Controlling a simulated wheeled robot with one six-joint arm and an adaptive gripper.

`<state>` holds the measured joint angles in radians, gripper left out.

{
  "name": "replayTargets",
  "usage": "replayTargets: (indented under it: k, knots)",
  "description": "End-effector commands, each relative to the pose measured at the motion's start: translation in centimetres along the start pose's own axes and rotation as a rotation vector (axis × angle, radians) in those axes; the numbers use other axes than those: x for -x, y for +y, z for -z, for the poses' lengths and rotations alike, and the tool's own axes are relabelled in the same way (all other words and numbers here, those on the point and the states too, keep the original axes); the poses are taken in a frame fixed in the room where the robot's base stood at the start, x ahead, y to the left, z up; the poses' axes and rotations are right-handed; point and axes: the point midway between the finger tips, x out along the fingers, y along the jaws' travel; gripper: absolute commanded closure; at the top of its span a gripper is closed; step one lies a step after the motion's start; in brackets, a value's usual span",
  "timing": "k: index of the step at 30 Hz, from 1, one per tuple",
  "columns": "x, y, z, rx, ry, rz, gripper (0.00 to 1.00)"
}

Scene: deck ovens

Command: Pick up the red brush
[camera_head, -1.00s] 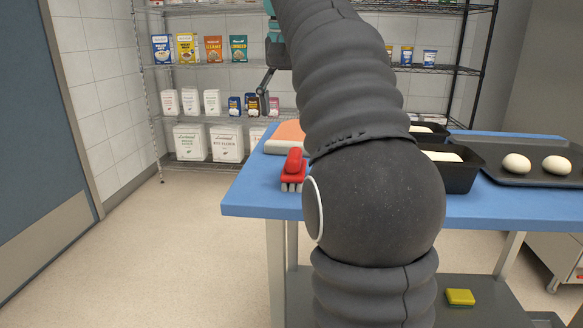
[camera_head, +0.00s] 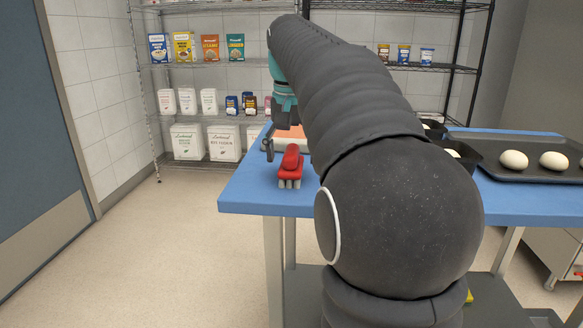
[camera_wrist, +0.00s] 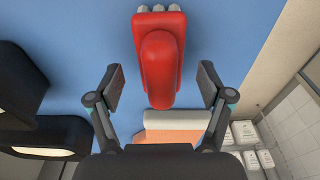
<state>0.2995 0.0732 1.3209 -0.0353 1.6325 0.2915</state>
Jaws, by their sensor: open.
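The red brush (camera_head: 290,168) rests on the blue table near its left end, bristles down, with pale bristle tufts below its red body. In the wrist view the red brush (camera_wrist: 159,55) is at the top centre, its handle reaching down between my fingers. My gripper (camera_wrist: 160,85) is open and empty, one finger on each side of the handle, with gaps on both sides. In the head view my gripper (camera_head: 270,148) is just behind and left of the brush, partly hidden by my arm. I cannot tell its exact height above the table.
An orange and white block (camera_wrist: 172,124) lies behind the brush. Dark loaf tins (camera_wrist: 20,85) and a tray (camera_head: 540,172) with pale dough balls (camera_head: 514,159) are farther along the blue table (camera_head: 245,195). Wire shelves (camera_head: 200,115) with packages stand behind.

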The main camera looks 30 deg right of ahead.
Motion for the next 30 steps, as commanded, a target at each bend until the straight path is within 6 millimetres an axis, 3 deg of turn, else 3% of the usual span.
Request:
replayTargets:
  k: [4,12,21,22,23,30]
  knots:
    - [-1.5,0.0,-0.1,0.001,0.0,0.0,0.21]
    - [-1.7,-0.1,-0.1,0.001,0.001,0.001,0.21]
    - [-1.7,-0.1,-0.1,0.001,0.001,0.0,0.9]
    - [-1.7,-0.1,-0.1,0.001,0.001,0.001,0.9]
    - [-1.7,-0.1,-0.1,0.001,0.001,0.001,0.96]
    - [-1.5,-0.1,0.0,0.001,0.001,0.001,0.96]
